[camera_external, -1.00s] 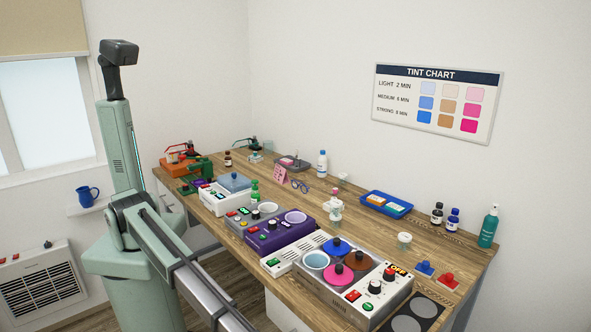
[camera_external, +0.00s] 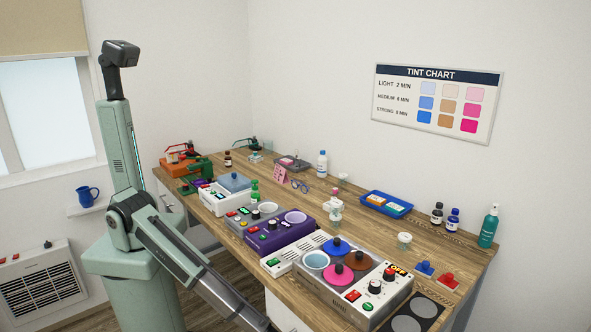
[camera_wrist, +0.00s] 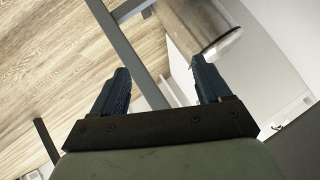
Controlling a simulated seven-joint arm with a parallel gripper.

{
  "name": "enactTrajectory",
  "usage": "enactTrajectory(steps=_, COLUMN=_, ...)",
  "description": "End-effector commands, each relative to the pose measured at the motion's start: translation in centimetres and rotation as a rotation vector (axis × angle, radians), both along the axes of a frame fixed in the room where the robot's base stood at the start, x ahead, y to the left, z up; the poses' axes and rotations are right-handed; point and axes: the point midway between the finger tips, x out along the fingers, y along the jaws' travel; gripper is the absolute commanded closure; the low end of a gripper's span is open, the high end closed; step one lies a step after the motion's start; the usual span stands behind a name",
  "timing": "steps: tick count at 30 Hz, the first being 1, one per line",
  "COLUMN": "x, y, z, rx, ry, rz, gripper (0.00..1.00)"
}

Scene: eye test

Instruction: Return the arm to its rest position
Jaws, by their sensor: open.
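My gripper (camera_wrist: 160,65) shows in the wrist view with its two dark fingers wide apart and nothing between them. Past the fingers are a wood-plank surface, a grey bar and pale panels, seen at a tilt. In the external view my arm (camera_external: 190,262) slopes down to the right, in front of the workbench (camera_external: 459,262), and leaves at the bottom edge. My gripper is out of that picture.
The bench holds a tint-pot heater (camera_external: 331,284), a purple warmer (camera_external: 270,235), a white unit (camera_external: 222,203), a blue tray (camera_external: 386,204) and a spray bottle (camera_external: 488,227). A wall heater (camera_external: 36,285) and a blue mug (camera_external: 87,196) are at the left.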

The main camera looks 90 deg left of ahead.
Motion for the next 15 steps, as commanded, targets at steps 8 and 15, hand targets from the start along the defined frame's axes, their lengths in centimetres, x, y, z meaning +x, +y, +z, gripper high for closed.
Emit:
enactTrajectory(steps=8, x=-6.7, y=4.5, z=-3.0, rx=-0.045, ry=0.211, rz=0.061, gripper=0.23)
enactTrajectory(steps=15, x=-17.1, y=9.8, z=-5.9, rx=-0.074, ry=0.527, rz=0.171, gripper=0.23)
